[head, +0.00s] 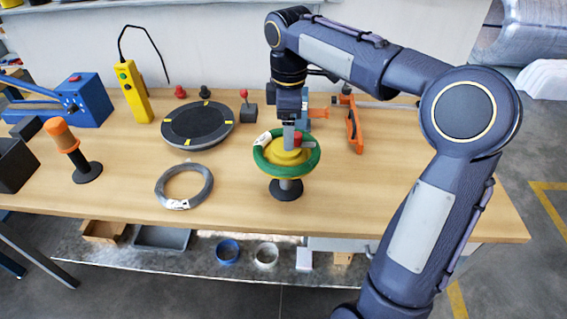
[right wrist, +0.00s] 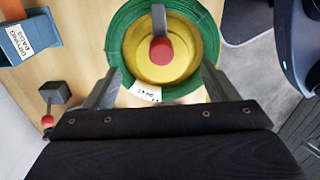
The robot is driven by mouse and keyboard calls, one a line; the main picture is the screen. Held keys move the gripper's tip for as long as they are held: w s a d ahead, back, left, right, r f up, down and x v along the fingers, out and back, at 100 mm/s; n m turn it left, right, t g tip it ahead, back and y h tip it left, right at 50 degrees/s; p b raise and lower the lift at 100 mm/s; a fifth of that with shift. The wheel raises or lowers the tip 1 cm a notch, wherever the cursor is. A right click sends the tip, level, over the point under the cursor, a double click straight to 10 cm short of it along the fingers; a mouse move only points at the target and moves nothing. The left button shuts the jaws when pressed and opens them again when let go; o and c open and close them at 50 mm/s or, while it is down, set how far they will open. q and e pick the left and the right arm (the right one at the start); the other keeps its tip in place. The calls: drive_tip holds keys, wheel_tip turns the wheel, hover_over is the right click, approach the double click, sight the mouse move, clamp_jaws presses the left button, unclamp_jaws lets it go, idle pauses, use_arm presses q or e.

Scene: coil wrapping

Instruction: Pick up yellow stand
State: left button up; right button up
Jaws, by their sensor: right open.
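The yellow stand (head: 284,158) is upright near the front of the wooden table, on a grey post with a round black base. A green coil (head: 312,163) with a white tag lies around its yellow top. My right gripper (head: 290,136) points down just over the stand. In the right wrist view the open fingers (right wrist: 161,72) are on either side of the yellow disc (right wrist: 150,72), with a grey bar and red knob at its middle. Whether the fingers touch it I cannot tell. My left gripper is not in view.
A grey coil (head: 161,189) lies left of the stand, with a black turntable (head: 197,124) behind it. An orange-topped post (head: 62,135) and a blue machine (head: 86,98) stand at left. An orange tool (head: 354,128) lies behind right. The table's right front is clear.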

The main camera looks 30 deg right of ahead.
drive_tip(key=f, duration=0.4)
drive_tip(key=shift+s+a+f, duration=0.1)
drive_tip(key=shift+a+f, duration=0.1)
drive_tip(key=shift+f, duration=0.1)
drive_tip(key=c, duration=1.5)
